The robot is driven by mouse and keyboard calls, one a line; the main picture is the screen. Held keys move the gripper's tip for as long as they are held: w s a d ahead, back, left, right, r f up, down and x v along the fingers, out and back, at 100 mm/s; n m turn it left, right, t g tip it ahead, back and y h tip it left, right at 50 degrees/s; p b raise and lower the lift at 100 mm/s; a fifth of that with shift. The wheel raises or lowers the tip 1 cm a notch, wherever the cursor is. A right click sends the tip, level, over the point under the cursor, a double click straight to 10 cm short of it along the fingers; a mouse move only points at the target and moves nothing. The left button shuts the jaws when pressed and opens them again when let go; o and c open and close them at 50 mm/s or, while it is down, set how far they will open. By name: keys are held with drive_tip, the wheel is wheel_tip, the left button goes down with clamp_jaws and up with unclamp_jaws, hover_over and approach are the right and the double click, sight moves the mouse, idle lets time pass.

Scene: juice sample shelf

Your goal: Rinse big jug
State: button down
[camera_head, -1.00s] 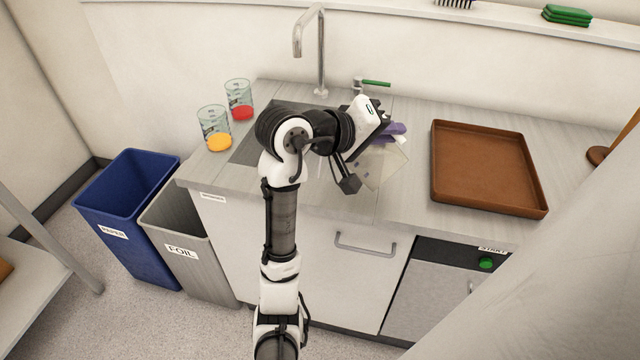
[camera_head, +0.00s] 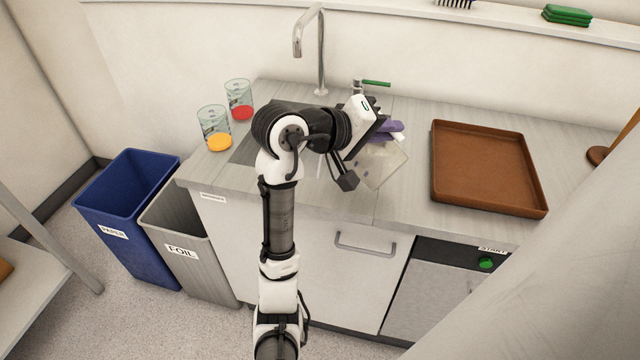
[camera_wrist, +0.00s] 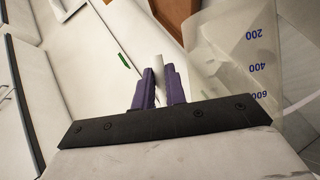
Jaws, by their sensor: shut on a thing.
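A clear jug with blue volume marks (camera_wrist: 258,75) hangs tilted from my gripper, over the counter just right of the sink in the head view (camera_head: 384,170). My gripper (camera_wrist: 160,88) has purple fingers shut on a pale, narrow part that looks like the jug's handle. My wrist hides part of the jug in the head view. The metal tap (camera_head: 319,55) rises behind the sink (camera_head: 247,150), which my arm mostly covers. A tap lever with a green handle (camera_head: 376,83) stands behind my gripper.
Two clear beakers, one with yellow liquid (camera_head: 216,130) and one with red (camera_head: 240,100), stand left of the sink. A brown tray (camera_head: 485,165) lies at right. Blue (camera_head: 125,200) and grey (camera_head: 180,230) bins stand on the floor. Green sponges (camera_head: 567,15) lie on the shelf.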

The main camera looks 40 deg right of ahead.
drive_tip(key=shift+w+r+n, duration=0.2)
drive_tip(key=shift+w+n, duration=0.1)
drive_tip(key=shift+w, duration=0.05)
idle(1.3)
drive_tip(key=shift+w+a+f+n+g+h+p, duration=0.2)
drive_tip(key=shift+w+p, duration=0.1)
drive_tip(key=shift+w, duration=0.25)
drive_tip(key=shift+w+a+f+n+g+h+p, duration=0.1)
drive_tip(key=shift+w+f+n+p, duration=0.1)
drive_tip(key=shift+w+p, duration=0.3)
drive_tip(key=shift+w+a+f+n+g+h+p, duration=0.1)
drive_tip(key=shift+w+n+p, duration=0.1)
drive_tip(key=shift+w, duration=0.45)
idle(1.7)
drive_tip(key=shift+w+a+n+p, duration=0.1)
drive_tip(key=shift+w+n+p, duration=0.2)
drive_tip(key=shift+w+p, duration=0.35)
idle(0.9)
drive_tip(key=shift+s, duration=0.1)
